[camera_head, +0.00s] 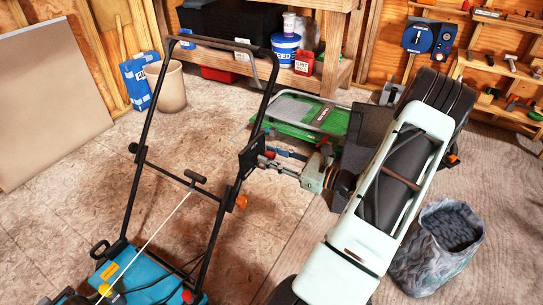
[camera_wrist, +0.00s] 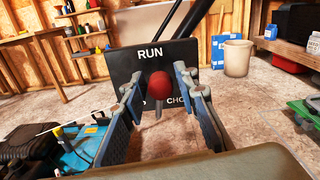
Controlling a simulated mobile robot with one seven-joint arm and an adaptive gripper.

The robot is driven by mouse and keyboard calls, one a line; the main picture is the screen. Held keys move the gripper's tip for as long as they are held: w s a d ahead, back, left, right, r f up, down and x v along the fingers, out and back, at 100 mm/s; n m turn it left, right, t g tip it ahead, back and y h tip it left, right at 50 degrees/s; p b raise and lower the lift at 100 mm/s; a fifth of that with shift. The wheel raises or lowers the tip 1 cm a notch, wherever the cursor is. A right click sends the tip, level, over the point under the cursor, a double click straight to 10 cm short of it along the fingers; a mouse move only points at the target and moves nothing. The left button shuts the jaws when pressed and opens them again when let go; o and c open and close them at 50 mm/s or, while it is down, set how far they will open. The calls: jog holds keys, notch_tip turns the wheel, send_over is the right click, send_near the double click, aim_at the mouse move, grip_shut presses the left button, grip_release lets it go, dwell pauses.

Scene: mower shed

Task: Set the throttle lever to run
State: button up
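The throttle lever shows in the wrist view as a red knob (camera_wrist: 158,84) with a short grey stem below it. It stands in front of a black plate (camera_wrist: 182,58) marked RUN at the top and CHO… at lower right; a finger covers most of the lower-left marking. The knob is below RUN; its exact setting is unclear. My gripper (camera_wrist: 156,90) is open, with a blue-padded finger on each side of the knob and visible gaps. In the head view, my gripper (camera_head: 265,159) is beside the black plate (camera_head: 249,154) on the mower handle; the knob is not discernible there.
The mower's black handle frame (camera_head: 140,165) rises from its blue body (camera_head: 135,275). An orange knob (camera_head: 241,202) is on the handle below the plate. Floor at left is clear.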

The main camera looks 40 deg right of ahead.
grip_shut()
jog(key=shift+s+a+n, duration=0.2)
jog(key=shift+a+n, duration=0.3)
jog(key=shift+n, duration=0.5)
jog(key=shift+o, duration=1.9)
grip_release()
jog(key=v, duration=1.2)
